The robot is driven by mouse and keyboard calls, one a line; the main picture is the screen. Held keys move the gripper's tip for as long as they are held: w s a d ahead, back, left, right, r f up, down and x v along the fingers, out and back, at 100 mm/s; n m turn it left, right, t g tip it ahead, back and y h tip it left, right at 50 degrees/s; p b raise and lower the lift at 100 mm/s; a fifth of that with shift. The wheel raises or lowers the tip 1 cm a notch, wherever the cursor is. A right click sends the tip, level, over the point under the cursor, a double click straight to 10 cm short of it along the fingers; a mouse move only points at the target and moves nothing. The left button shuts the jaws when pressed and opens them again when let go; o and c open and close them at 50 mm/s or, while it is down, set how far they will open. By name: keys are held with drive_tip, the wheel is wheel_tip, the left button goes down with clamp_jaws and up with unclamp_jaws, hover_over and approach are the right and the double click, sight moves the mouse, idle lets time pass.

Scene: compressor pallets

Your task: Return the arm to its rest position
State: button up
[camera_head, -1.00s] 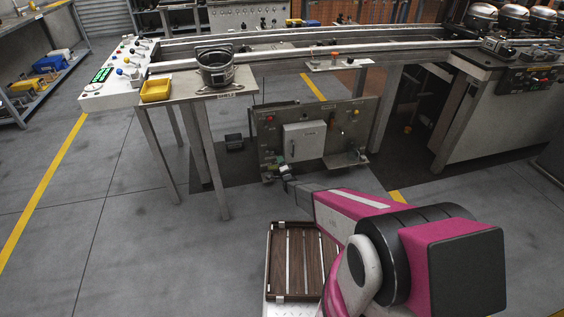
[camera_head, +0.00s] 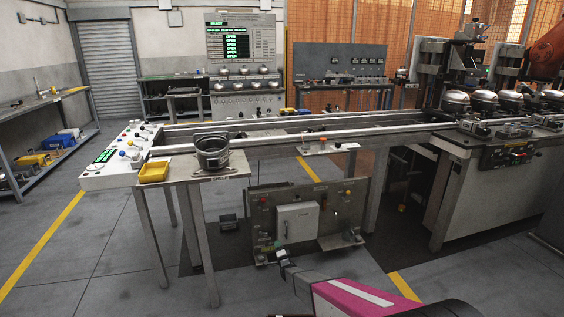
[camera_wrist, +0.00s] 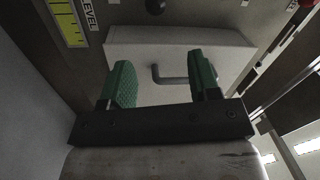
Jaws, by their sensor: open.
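My gripper (camera_wrist: 162,82) shows in the wrist view with its two green fingers apart and nothing between them. Beyond the fingers is a light box with a grey bent handle (camera_wrist: 170,78). In the head view my gripper (camera_head: 283,257) is small, in front of the lower edge of the control panel (camera_head: 262,215) under the conveyor. My magenta and grey arm reaches up from the bottom edge of the head view. Most of the arm is below the frame.
The conveyor (camera_head: 290,146) runs across above the panel. A machine cabinet (camera_head: 480,190) with compressors stands at right. The floor at left is open.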

drive_tip(key=s+d+r+n+g+h, duration=0.2)
drive_tip(key=s+d+r+n+g, duration=0.15)
drive_tip(key=s+d+r, duration=0.45)
drive_tip(key=s+d+r+n+g+h, duration=0.25)
drive_tip(key=s+d+r+g, duration=0.25)
drive_tip(key=r, duration=0.5)
drive_tip(key=s+d+r+n+g, duration=0.2)
drive_tip(key=s+r, duration=0.3)
drive_tip(key=s, duration=0.4)
drive_tip(key=s+d+r+n+g, duration=0.1)
drive_tip(key=s+d+r+g, duration=0.2)
drive_tip(key=s, duration=0.7)
drive_tip(key=s+d+r+n+g+h, duration=0.1)
drive_tip(key=s+d+r+n+g, duration=0.1)
drive_tip(key=s+r, duration=0.5)
drive_tip(key=s+d+g, duration=0.1)
drive_tip(key=s+g, duration=0.1)
drive_tip(key=shift+s+d+r+n+g, duration=0.2)
drive_tip(key=shift+r+n+g, duration=0.1)
drive_tip(key=shift+r+g, duration=0.1)
